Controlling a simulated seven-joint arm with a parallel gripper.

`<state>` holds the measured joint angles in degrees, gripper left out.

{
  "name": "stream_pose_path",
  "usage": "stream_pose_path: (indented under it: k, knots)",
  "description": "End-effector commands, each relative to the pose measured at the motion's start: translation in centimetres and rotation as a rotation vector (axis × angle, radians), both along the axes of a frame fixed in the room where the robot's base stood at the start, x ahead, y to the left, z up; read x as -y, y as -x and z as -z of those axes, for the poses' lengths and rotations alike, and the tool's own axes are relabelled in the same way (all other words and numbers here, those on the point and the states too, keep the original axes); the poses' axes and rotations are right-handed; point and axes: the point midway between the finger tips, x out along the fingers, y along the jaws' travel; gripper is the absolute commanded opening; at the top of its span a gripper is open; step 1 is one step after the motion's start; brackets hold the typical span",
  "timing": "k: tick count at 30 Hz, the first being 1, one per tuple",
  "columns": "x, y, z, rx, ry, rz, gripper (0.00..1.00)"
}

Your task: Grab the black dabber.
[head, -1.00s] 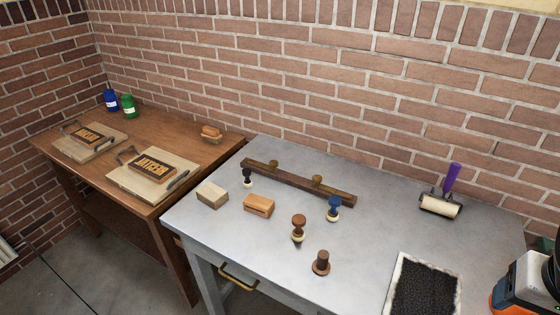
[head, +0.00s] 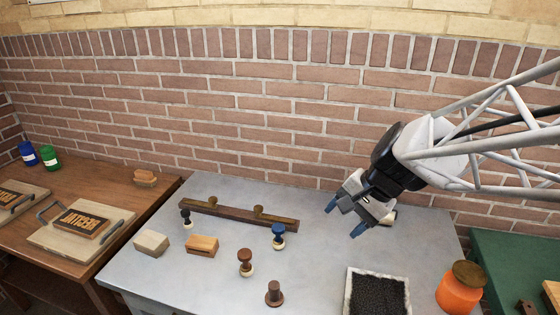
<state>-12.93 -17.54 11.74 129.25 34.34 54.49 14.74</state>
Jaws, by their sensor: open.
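The black dabber (head: 186,219) stands upright on the grey table at its left, close in front of the left end of a long wooden bar (head: 238,215). It has a dark knob and a pale base. My gripper (head: 343,221) is raised over the right part of the table, well to the right of the black dabber. Its two blue-tipped fingers are spread, with nothing between them. A blue dabber (head: 278,236) and a brown dabber (head: 245,263) stand between the black dabber and the front right.
Two wooden blocks (head: 151,242) (head: 202,245) lie in front of the black dabber. A dark brown piece (head: 274,293) stands near the front edge. A black-filled tray (head: 377,294) and an orange jar (head: 461,289) are at right. A brick wall (head: 250,110) rises behind.

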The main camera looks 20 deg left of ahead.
Motion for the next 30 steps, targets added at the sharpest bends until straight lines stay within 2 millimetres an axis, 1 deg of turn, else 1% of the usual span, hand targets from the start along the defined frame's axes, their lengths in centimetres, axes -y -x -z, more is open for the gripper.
stream_pose_path:
  k: [1, 6, 11, 15, 23, 24, 26, 30]
  knots:
    - [-1.4, -0.8, 0.4, -0.027, -0.023, 0.013, 0.63]
    - [-6.1, -3.5, 1.5, -0.119, -0.11, 0.078, 0.63]
    - [-10.7, -5.8, 2.7, -0.209, -0.186, 0.14, 0.63]
    - [-14.8, -7.6, 4.0, -0.293, -0.245, 0.197, 0.63]
    - [-22.6, -10.4, 7.1, -0.455, -0.34, 0.307, 0.63]
    - [-23.9, -10.7, 7.6, -0.481, -0.354, 0.324, 0.63]
    - [-25.7, -11.3, 8.5, -0.52, -0.372, 0.352, 0.63]
    - [-29.9, -12.3, 10.7, -0.611, -0.414, 0.415, 0.63]
